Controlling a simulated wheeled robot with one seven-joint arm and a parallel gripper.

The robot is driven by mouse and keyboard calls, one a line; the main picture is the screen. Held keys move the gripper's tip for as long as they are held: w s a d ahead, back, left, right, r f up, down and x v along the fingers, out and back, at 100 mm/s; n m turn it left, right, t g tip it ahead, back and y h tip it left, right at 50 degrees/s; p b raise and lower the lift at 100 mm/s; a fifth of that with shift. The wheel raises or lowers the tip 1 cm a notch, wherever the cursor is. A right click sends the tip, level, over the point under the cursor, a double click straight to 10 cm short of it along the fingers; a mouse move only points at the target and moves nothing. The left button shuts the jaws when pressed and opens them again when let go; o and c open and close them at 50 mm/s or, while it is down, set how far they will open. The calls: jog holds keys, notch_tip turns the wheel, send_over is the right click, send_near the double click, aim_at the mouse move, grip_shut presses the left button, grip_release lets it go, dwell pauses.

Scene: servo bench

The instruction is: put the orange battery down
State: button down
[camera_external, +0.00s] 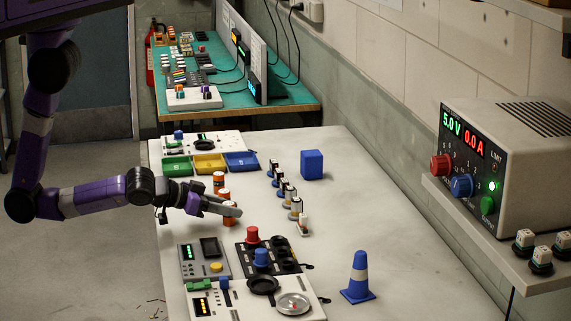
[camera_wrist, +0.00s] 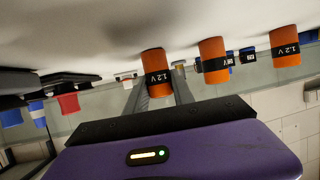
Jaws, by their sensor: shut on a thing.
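Three orange batteries with black "1.2 V" bands show in the wrist view, which is upside down. My gripper (camera_external: 231,209) is shut on the orange battery (camera_wrist: 155,66), one finger on each side of it (camera_wrist: 160,82). In the external view this held battery (camera_external: 230,220) is partly hidden by the fingers. It looks upright and close to the white bench top (camera_external: 345,210); I cannot tell whether it touches. The other two batteries (camera_wrist: 214,60) (camera_wrist: 285,46) stand upright beside it, farther back in the external view (camera_external: 219,181).
Green, yellow and blue trays (camera_external: 210,162) lie behind the batteries. A row of small dark-and-white parts (camera_external: 285,188) stands to the right, with a blue block (camera_external: 312,165) beyond. Control panels (camera_external: 205,262) and a blue cone (camera_external: 358,278) are in front.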

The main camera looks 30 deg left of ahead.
jog(key=c, duration=1.1)
grip_release()
jog(key=shift+f, duration=0.1)
